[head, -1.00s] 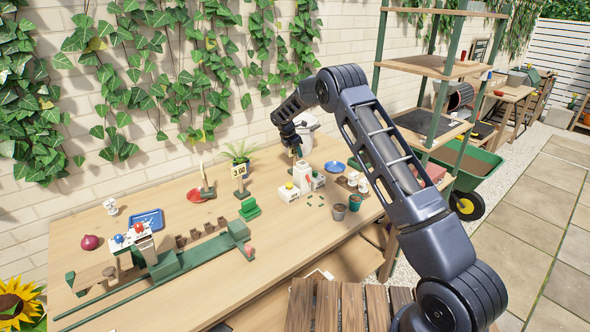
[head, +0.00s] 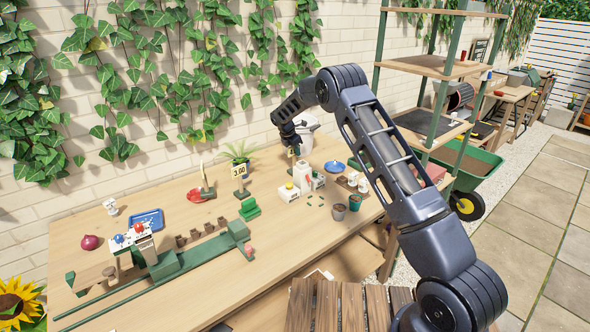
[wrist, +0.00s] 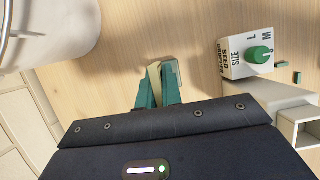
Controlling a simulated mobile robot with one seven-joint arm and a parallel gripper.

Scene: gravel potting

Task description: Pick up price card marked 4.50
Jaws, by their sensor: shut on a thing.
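My gripper (head: 291,139) is low over the back of the bench, in front of the white bucket. In the wrist view its green fingers (wrist: 158,88) are shut on a thin, pale wooden piece (wrist: 155,74), seen nearly edge-on. In the head view a small card (head: 291,153) shows just below the fingers. It looks like the held price card, but its price cannot be read. Whether it touches the bench is unclear. Another price card, marked 3.00 (head: 239,171), stands upright on the bench to the left.
The white bucket (head: 307,136) is close behind my gripper and also shows in the wrist view (wrist: 45,35). A white seed-size box (wrist: 245,58) with a green knob is close by.

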